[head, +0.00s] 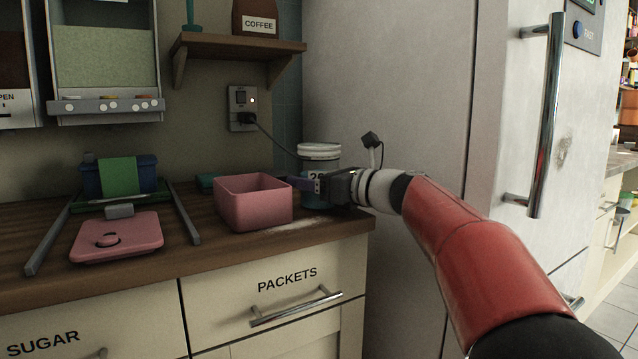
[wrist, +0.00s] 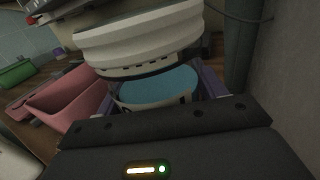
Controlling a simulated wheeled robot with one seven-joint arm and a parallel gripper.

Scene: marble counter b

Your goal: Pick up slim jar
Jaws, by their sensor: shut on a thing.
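The slim jar (head: 319,158) is a blue jar with a white ridged lid and a dark number on a pale label. It stands upright at the right end of the wooden counter, close to the fridge side. My gripper (head: 318,186) reaches it from the right and is shut on its body, below the lid. In the wrist view the white lid (wrist: 140,38) fills the upper middle, with the blue body (wrist: 158,88) between my fingers. Part of the jar's body is hidden by my gripper. I cannot tell whether its base touches the counter.
A pink open box (head: 253,208) stands just left of the jar. A pink lid (head: 117,238) lies farther left, near a blue box (head: 92,180) and metal rails. A plugged cable (head: 275,138) hangs behind the jar. The fridge (head: 390,85) bounds the right side, and a shelf (head: 240,45) is above.

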